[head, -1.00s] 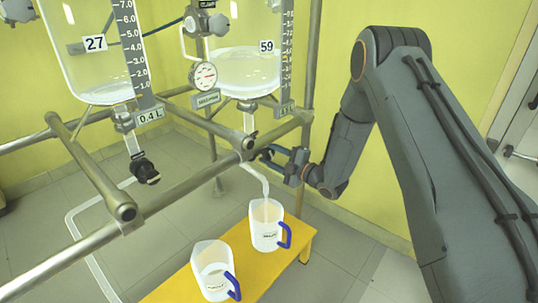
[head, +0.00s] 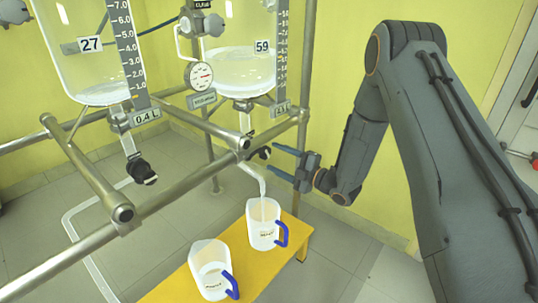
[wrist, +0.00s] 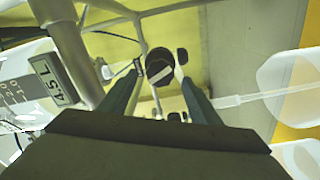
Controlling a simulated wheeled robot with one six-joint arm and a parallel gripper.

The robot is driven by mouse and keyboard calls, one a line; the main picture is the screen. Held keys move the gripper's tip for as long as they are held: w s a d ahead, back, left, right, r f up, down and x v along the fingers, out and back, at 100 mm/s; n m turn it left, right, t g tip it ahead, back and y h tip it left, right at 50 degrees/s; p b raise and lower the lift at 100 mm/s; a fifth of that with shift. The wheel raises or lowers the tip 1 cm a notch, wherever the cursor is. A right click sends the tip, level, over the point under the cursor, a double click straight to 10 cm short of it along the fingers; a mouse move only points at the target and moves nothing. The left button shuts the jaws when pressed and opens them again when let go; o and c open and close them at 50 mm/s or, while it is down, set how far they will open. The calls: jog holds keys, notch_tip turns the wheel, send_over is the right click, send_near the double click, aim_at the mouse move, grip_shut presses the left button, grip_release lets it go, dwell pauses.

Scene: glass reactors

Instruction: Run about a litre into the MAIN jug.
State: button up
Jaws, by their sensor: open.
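Two clear jugs with blue handles stand on the yellow bench. The right jug (head: 263,228) is under the pale spout (head: 254,176) of the right vessel. The left jug (head: 211,272) is nearer and has some liquid in it. Their labels are too small to read. A pale streak runs from the spout's end into the right jug; its level is unclear. The dark valve knob (head: 264,153) is at the right vessel's outlet. My gripper (head: 279,162) is open just right of it. In the wrist view the knob (wrist: 160,67) shows beyond and between my gripper's (wrist: 160,92) fingers, apparently clear of them.
Right vessel 59 (head: 240,70) holds some liquid; the wrist view shows its display (wrist: 52,82) reading 4.5 L. Left vessel 27 (head: 85,50) has a 0.4 L display (head: 146,118) and its own valve (head: 141,169). Metal rails (head: 150,208) cross in front. The yellow bench (head: 180,288) is low.

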jog(key=shift+v, duration=1.25)
dwell(6.8)
